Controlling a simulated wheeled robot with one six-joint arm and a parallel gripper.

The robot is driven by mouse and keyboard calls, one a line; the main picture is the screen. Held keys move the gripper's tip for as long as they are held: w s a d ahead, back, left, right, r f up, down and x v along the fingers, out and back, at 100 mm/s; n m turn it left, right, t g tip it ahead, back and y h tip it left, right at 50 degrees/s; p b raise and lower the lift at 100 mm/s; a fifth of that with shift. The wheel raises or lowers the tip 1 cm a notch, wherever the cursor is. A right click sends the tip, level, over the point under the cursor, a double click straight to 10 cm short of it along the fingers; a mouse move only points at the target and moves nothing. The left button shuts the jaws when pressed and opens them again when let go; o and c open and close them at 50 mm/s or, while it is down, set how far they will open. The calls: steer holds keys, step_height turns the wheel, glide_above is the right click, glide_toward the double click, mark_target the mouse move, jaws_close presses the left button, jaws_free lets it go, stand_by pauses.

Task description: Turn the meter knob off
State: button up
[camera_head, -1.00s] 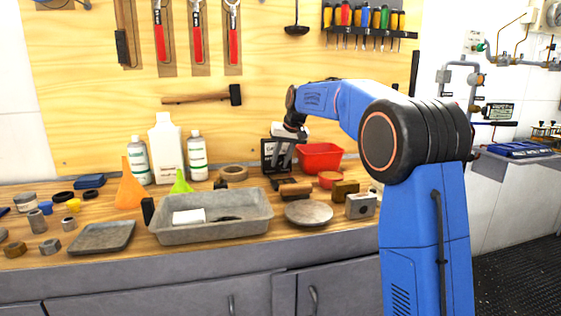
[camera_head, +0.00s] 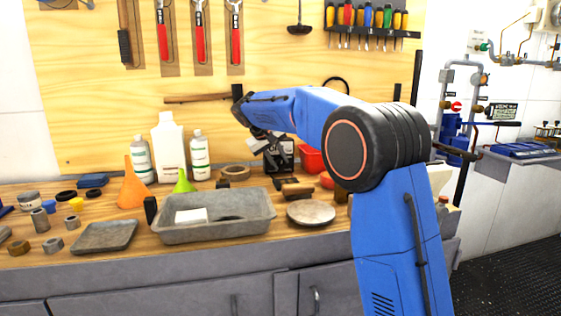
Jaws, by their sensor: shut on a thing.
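The meter (camera_head: 287,150), a small dark box with a pale marking, stands on the wooden bench near the back board. My gripper (camera_head: 274,160) is in front of its face, tilted down and to the right, with its fingers over the meter's left and middle part. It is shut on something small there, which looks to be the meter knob. The knob itself is hidden behind the fingers, so its setting cannot be read.
A red bin (camera_head: 312,158) stands just right of the meter, partly behind my arm. A grey tray (camera_head: 215,232), a round plate (camera_head: 311,212), an orange funnel (camera_head: 131,190) and white bottles (camera_head: 169,147) crowd the bench. A hammer (camera_head: 200,98) hangs above.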

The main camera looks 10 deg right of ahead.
steer(key=h, duration=0.2)
steer(key=n+h, duration=0.1)
steer(key=h, duration=0.1)
steer(key=shift+a+f+t, duration=0.3)
steer(key=shift+a+f, duration=0.05)
steer(key=shift+a, duration=0.05)
steer(key=shift+a+f+n+t+h, duration=0.15)
steer(key=shift+n+h, duration=0.1)
steer(key=shift+h, duration=0.65)
steer(key=shift+d+f+n+t+h, duration=0.15)
steer(key=shift+n+h, duration=0.1)
steer(key=shift+h, duration=0.65)
steer(key=shift+a, duration=0.1)
steer(key=o, duration=1.1)
steer(key=shift+c, duration=0.2)
